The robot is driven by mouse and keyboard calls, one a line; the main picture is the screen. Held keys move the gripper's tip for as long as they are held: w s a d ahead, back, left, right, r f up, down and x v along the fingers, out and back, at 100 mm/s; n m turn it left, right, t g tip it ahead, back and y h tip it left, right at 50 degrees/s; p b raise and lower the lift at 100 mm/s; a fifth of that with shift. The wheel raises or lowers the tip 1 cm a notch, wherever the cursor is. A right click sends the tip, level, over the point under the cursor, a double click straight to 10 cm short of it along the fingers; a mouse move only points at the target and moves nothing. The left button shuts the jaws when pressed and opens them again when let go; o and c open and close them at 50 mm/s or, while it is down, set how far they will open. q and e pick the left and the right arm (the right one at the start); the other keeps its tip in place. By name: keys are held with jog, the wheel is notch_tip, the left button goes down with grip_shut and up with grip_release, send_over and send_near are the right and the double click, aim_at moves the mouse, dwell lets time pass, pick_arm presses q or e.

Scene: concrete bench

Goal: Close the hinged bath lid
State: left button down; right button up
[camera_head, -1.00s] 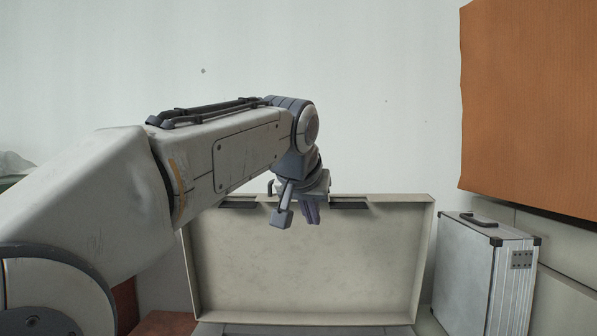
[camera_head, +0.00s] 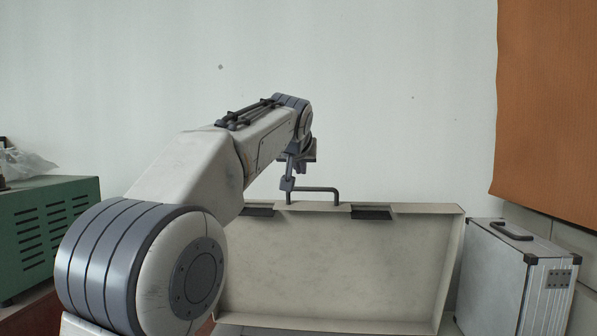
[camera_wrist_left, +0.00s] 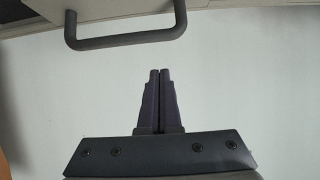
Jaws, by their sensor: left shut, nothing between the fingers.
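The bath lid (camera_head: 335,262) stands open and nearly upright in the head view, its pale inner face toward me. A dark bar handle (camera_head: 318,190) sticks up from its top edge; it also shows across the top of the left wrist view (camera_wrist_left: 125,41). My left gripper (camera_head: 287,184) is at the lid's top edge, just left of the handle in the head view, partly hidden by its own wrist. In the left wrist view its fingers (camera_wrist_left: 162,75) are together and empty, apart from the handle. My right gripper is not in view. The bath body is mostly out of view.
A silver case (camera_head: 510,275) stands close to the lid's right side. A green box (camera_head: 48,230) with a clear plastic bag (camera_head: 28,163) is at the left. An orange panel (camera_head: 548,110) hangs on the right.

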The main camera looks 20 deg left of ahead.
aim_at(298, 207)
pick_arm(q)
jog(key=shift+s+d+f, duration=0.1)
jog(key=shift+s+f, duration=0.15)
jog(key=shift+s, duration=0.3)
jog(key=shift+s+d+f, duration=0.1)
jog(key=shift+s+f, duration=0.15)
jog(key=shift+s, duration=0.3)
jog(key=shift+s+f, duration=0.4)
jog(key=shift+f, duration=0.15)
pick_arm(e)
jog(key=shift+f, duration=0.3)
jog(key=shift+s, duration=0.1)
